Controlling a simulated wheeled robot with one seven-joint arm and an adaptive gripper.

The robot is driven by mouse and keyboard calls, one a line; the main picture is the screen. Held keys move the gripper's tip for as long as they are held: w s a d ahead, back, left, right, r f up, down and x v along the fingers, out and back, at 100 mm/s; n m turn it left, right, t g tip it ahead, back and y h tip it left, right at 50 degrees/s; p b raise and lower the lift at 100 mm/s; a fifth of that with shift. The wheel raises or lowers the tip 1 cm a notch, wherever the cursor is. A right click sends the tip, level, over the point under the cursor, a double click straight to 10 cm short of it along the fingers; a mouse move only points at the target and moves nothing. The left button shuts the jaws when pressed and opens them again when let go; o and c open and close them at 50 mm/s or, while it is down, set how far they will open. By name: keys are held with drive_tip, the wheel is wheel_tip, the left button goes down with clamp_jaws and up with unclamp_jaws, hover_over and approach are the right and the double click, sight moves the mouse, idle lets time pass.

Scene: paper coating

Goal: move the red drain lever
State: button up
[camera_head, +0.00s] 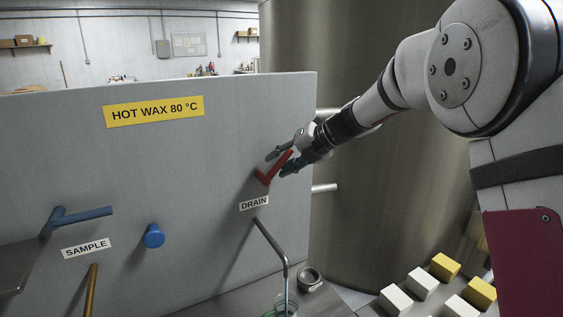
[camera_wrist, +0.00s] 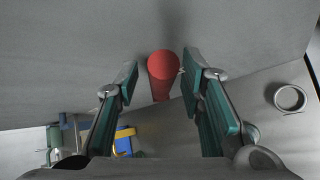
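The red drain lever (camera_head: 264,178) sticks out of the grey panel above the DRAIN label (camera_head: 254,203), angled up to the right. My gripper (camera_head: 279,161) is at the lever with its fingers spread to either side of it. In the wrist view the red lever (camera_wrist: 162,72) stands between the fingertips of my open gripper (camera_wrist: 159,77). The lever is close to the right fingertip, with a gap on the left; I cannot tell whether the right fingertip touches it. The lever's base is partly hidden in the wrist view.
Below the lever, a bent drain pipe (camera_head: 272,240) leads down to a glass (camera_head: 283,308) beside a metal ring (camera_head: 309,279). A blue lever (camera_head: 85,214) and blue knob (camera_head: 153,236) are on the panel's left. White and yellow blocks lie lower right. A large metal tank (camera_head: 360,215) stands behind.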

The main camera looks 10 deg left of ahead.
drive_tip(key=v, duration=1.2)
drive_tip(key=d+r+m+t+h, duration=0.1)
drive_tip(key=d+r+m+t, duration=0.3)
drive_tip(key=r, duration=0.3)
drive_tip(key=d+r+m+t+h, duration=0.1)
drive_tip(key=d+r+m+t, duration=0.2)
drive_tip(key=r+m+t, duration=0.25)
drive_tip(key=s+d+r+m+t+h, duration=0.1)
drive_tip(key=s+d+m+h, duration=0.25)
drive_tip(key=d+m, duration=0.2)
drive_tip(key=s+d+r+m+h, duration=0.1)
drive_tip(key=s+d+m+h, duration=0.3)
drive_tip(key=m, duration=0.3)
drive_tip(key=s+d+f+m+g+h, duration=0.1)
drive_tip(key=s+d+f+m+g, duration=0.1)
drive_tip(key=s+d+f+m, duration=0.25)
drive_tip(key=s+d+f+m+g+h, duration=0.1)
drive_tip(key=s+f+m+g+h, duration=0.1)
drive_tip(key=s+f+m, duration=0.45)
drive_tip(key=s+a+f+m+g+y, duration=0.1)
drive_tip(key=s+f, duration=0.3)
drive_tip(key=s, duration=0.5)
drive_tip(key=s+a+f+m+g+y, duration=0.2)
drive_tip(key=s+a+f+g, duration=0.2)
drive_tip(key=s, duration=0.5)
drive_tip(key=shift+f+m, duration=0.3)
drive_tip(key=shift+m, duration=0.1)
